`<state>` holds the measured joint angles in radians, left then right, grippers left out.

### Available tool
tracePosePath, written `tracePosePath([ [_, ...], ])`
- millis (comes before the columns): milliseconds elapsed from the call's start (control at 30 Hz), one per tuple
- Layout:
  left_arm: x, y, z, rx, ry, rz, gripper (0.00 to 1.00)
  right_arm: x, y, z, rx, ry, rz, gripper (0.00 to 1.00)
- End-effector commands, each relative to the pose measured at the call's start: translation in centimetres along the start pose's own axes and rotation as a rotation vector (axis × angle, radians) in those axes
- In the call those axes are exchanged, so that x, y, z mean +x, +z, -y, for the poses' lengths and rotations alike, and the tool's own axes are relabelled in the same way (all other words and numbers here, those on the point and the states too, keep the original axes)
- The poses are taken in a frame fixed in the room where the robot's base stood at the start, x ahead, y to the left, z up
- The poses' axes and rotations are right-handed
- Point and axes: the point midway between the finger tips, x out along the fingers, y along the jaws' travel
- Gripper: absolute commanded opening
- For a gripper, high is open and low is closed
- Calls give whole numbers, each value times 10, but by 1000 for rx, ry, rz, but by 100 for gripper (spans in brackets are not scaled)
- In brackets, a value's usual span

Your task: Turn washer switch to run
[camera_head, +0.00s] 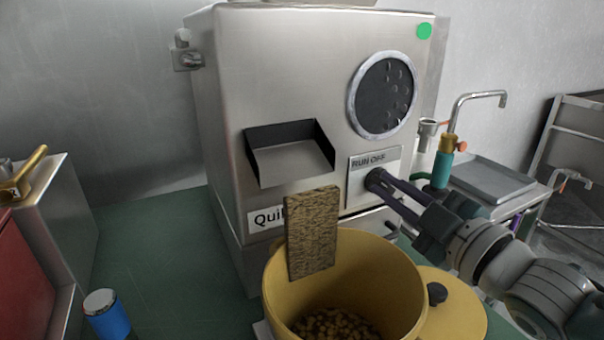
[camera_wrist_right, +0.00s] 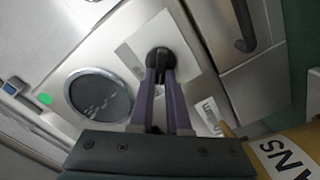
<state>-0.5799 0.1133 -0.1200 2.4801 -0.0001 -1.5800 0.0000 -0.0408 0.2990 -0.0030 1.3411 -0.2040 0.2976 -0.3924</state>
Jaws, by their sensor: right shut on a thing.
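The washer (camera_head: 290,90) is a large steel machine with a round dark window (camera_head: 383,95), which also shows in the right wrist view (camera_wrist_right: 99,94). Its black switch knob (camera_head: 376,181) sits on a plate labelled "RUN OFF" (camera_head: 368,161). In the right wrist view, the knob (camera_wrist_right: 160,58) is between my fingertips. My right gripper (camera_head: 379,182) comes from the right and is shut on the knob; its fingers show in the right wrist view (camera_wrist_right: 161,75). The exact angle of the knob is partly hidden by the fingers. My left gripper is not in view.
A yellow pot (camera_head: 395,280) with brown contents stands in front of the washer, a brown board (camera_head: 312,235) upright at its rim. A yellow lid (camera_head: 460,305) lies to its right. A blue can (camera_head: 108,318) stands at lower left. The green tabletop (camera_head: 165,260) is clear at left.

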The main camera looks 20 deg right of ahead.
Motion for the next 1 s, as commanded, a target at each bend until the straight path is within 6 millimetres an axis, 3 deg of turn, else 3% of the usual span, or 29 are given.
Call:
tracePosePath([
  [200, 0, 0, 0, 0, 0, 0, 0, 0, 0, 0, -4, 0, -1, 0],
  [233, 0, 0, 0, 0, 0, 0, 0, 0, 0, 0, -4, 0, -1, 17],
  [500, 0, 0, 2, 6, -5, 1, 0, 0, 0, 0, -2, 0, -1, 45],
  [767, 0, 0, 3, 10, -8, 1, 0, -2, 0, 0, -1, -1, 0, 45],
  [1000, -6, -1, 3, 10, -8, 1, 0, -36, 0, 0, 0, -4, 2, 45],
])
